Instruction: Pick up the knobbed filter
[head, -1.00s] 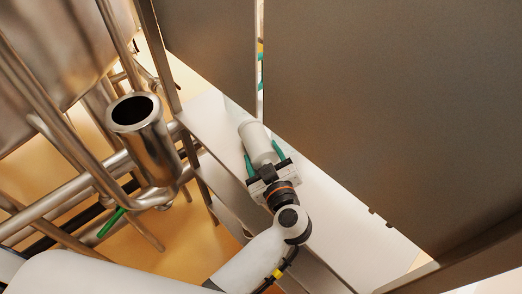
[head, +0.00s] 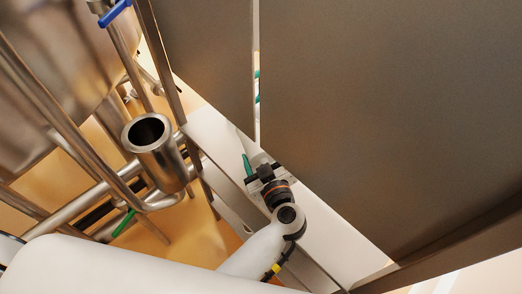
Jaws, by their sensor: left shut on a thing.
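My left gripper (head: 257,165) reaches over the pale shelf in the middle of the head view. One green finger shows at its left; the other is hidden behind the dark panel's edge. It is shut on the knobbed filter (head: 256,158), a pale cylinder. Only a small part of the filter shows beside the green finger, and the rest is hidden by the panel. I cannot see its knob or tell whether it touches the shelf. My right gripper is not in view.
Large dark panels (head: 370,110) cover the upper right, close to the gripper. An open steel cylinder (head: 160,160) stands to the left among steel pipes (head: 70,210). The pale shelf (head: 330,225) is bare toward the lower right. A blue-handled valve (head: 115,12) is at upper left.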

